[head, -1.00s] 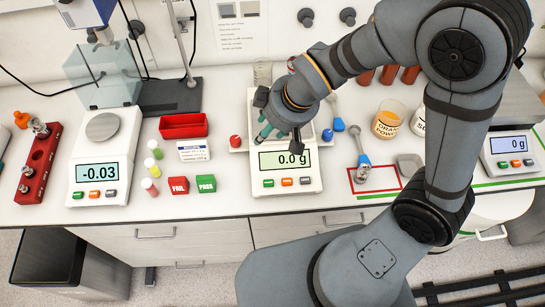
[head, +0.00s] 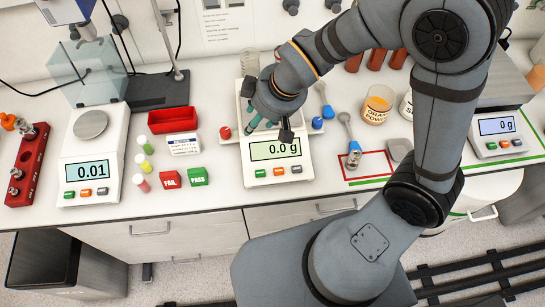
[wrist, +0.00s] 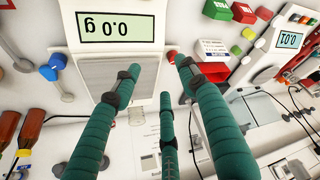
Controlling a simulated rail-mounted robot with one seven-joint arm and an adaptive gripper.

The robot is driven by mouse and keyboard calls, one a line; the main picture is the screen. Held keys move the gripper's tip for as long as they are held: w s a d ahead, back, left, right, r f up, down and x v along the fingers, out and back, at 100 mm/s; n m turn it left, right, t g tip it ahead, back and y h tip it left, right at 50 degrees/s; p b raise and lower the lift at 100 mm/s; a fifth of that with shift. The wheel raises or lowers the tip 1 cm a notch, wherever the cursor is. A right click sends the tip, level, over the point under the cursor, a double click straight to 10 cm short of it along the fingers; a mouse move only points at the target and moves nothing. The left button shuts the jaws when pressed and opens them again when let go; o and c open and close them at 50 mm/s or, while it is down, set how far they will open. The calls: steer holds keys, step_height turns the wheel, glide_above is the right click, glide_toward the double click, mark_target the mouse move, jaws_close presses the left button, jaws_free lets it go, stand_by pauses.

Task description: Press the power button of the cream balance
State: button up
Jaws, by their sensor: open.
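The cream balance (head: 278,182) stands in the middle of the bench. Its display (head: 275,150) reads 0.0 g and also shows upside down in the wrist view (wrist: 111,25). Along its front edge are a green button (head: 260,173), an orange button (head: 278,171) and a grey button (head: 296,169); markings are too small to read. My gripper (head: 263,124) is over its weighing plate, behind the display. In the wrist view, its teal fingers (wrist: 158,76) are spread and empty above the plate (wrist: 105,72). The buttons are outside the wrist view.
A white balance (head: 91,200) reading 0.01 stands left, a grey one (head: 494,143) right. Between the left and middle balances are a red tray (head: 172,126), vials, and red FAIL (head: 170,180) and green PASS (head: 198,177) blocks. A spoon (head: 349,135) and jars lie right.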

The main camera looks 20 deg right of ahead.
steer(key=c, duration=0.4)
stand_by(0.5)
jaws_close()
stand_by(1.4)
